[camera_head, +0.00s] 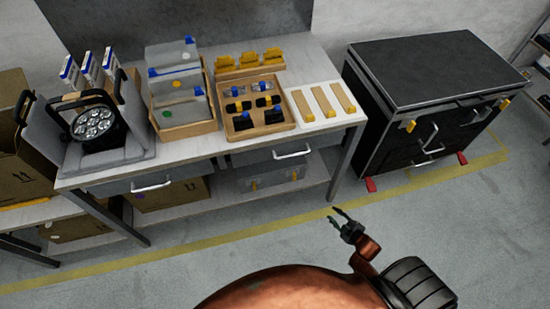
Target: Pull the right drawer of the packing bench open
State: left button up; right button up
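The packing bench (200,146) stands at the back left with two grey drawers under its top. The right drawer (266,156) has a pale bar handle (292,153). Its front looks level with the bench front, so it appears shut. The left drawer (165,191) has a similar handle (151,187) and also appears shut. My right gripper (333,215) is over the floor, below and to the right of the right handle in the picture, apart from it. Its two dark fingers are spread and empty. My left gripper is out of view.
The bench top holds a round lamp (93,124) in grey foam, a divided box (186,129), a wooden parts tray (284,126) and a white board (304,115). A black case (430,75) with red feet stands right. Grey floor is clear in front.

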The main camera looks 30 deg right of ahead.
jog(key=w+d+r+n+t+y+b, duration=0.1)
jog(key=w+r+n+t+b, duration=0.2)
jog(key=w+r, duration=0.45)
jog(key=n+t+y+b, duration=0.2)
jog(key=n+y+b, duration=0.5)
jog(key=n+y, duration=0.5)
send_near(293, 155)
jog(key=w+a+n+h, duration=0.2)
jog(key=shift+n, duration=0.3)
jog(key=b+x, duration=0.1)
jog(key=x, duration=0.5)
jog(key=shift+w+a+r+b, duration=0.1)
jog(key=shift+r+b, duration=0.1)
jog(key=shift+b, duration=0.2)
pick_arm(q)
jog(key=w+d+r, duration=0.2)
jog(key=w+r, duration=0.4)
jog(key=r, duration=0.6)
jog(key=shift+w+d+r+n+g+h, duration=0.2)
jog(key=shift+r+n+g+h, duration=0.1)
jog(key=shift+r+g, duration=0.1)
pick_arm(e)
jog(key=shift+w+a+r, duration=0.15)
jog(key=shift+w+a, duration=0.1)
jog(key=shift+w, duration=0.15)
jog(key=shift+c, duration=0.7)
grip_shut()
